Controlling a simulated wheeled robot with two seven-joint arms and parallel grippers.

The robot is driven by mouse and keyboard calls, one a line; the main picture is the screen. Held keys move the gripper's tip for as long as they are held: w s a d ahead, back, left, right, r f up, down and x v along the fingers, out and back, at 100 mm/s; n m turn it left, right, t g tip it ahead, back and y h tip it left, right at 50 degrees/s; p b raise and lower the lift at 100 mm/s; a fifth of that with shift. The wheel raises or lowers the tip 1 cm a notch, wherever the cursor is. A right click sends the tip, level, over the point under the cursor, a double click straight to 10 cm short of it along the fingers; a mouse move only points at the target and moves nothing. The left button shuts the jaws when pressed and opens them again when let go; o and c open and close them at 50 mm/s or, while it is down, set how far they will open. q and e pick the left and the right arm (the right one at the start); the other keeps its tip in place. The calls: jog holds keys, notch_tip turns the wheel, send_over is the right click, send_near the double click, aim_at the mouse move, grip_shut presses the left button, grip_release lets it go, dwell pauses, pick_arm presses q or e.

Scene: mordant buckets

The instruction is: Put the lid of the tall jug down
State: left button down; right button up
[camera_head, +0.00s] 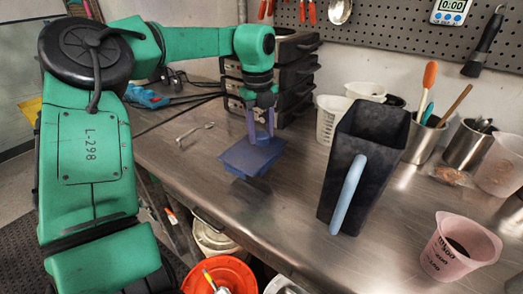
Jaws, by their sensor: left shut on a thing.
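The tall jug (373,147) is dark with a light blue handle and stands open-topped on the metal bench. Its lid (250,158) is a dark blue flat plate, to the left of the jug. My left gripper (260,134) is shut on the lid from above. The lid is near the bench top with a dark shadow or reflection below it. Whether it touches the bench I cannot tell. My right gripper is not in view.
A pink measuring jug (459,248) with dark contents stands at the front right. White measuring cups (331,119) and a metal utensil pot (424,142) stand behind the tall jug. A spoon (194,132) lies left of the lid. An orange bucket (219,274) is below the bench edge.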

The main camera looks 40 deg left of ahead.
aim_at(261, 147)
pick_arm(q)
jog(key=f, duration=0.4)
jog(key=shift+s+f, duration=0.2)
jog(key=shift+w+f, duration=0.1)
jog(key=shift+f, duration=0.35)
jog(key=shift+c, duration=1.6)
grip_release()
jog(key=shift+r, duration=0.1)
jog(key=r, duration=1.2)
jog(key=shift+s+a, duration=0.1)
jog(key=shift+s, duration=0.25)
